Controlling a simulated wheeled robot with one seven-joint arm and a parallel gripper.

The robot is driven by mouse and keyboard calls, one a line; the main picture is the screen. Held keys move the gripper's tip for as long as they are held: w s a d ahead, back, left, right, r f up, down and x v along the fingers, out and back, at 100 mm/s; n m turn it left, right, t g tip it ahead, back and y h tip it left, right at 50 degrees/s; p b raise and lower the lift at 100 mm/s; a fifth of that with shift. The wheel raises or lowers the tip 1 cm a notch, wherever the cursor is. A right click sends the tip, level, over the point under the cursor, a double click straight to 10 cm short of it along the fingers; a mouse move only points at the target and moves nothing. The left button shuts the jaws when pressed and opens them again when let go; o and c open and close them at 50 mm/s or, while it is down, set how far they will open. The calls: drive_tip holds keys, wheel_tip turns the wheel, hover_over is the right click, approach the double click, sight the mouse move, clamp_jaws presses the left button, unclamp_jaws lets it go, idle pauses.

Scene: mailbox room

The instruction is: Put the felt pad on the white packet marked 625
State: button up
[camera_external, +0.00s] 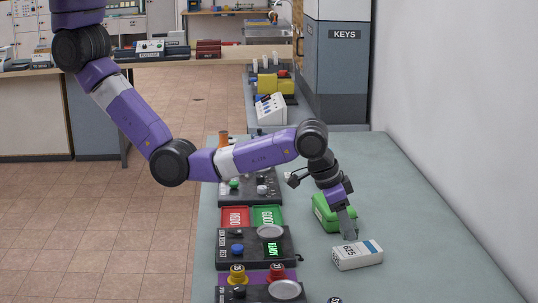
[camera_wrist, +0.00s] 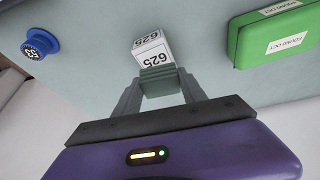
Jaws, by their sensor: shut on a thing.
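The white packet marked 625 (camera_external: 358,256) lies on the grey-green table, near its right side. It also shows in the wrist view (camera_wrist: 151,46), just beyond my fingertips, with 625 printed on two faces. My gripper (camera_external: 350,235) points down at the packet's far edge; in the wrist view my gripper (camera_wrist: 158,84) has its fingers drawn together. A small grey-green block between the fingertips, seemingly the felt pad (camera_wrist: 158,73), is held there and overlaps the packet's near edge in the picture. I cannot tell whether it touches the packet.
A green case labelled FOUND OCT (camera_wrist: 278,38) stands close by the gripper. A blue round object marked 53 (camera_wrist: 40,45) is on the other side. Control boxes with red and green trays (camera_external: 235,216) line the table's left edge. Bare table (camera_external: 440,270) lies right of the packet.

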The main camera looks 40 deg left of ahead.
sight(342, 230)
drive_tip(key=shift+f, duration=2.05)
drive_tip(key=shift+f, duration=0.1)
drive_tip(key=o, duration=1.3)
drive_tip(key=v, duration=1.2)
